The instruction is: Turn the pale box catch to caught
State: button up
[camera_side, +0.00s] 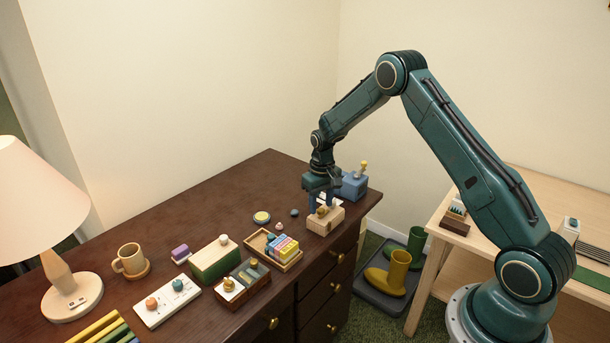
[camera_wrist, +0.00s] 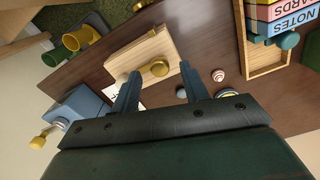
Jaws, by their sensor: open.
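The pale wooden box (camera_side: 325,220) stands near the right end of the dark desk. Its catch, a brass knob (camera_side: 321,211), is on the box; in the wrist view the knob (camera_wrist: 159,69) sits at the edge of the pale box (camera_wrist: 148,50) nearest my gripper. My gripper (camera_side: 323,203) is just over the box, pointing down. In the wrist view its two fingers (camera_wrist: 159,71) are open, one on each side of the knob with gaps between. I cannot tell how far above the knob the tips are, or which way the catch is turned.
A blue box with a yellow-knobbed lever (camera_side: 354,186) stands close behind. The desk's right edge is near.

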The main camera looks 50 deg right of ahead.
jog(key=shift+f, duration=0.6)
jog(key=shift+c, duration=0.5)
grip_shut()
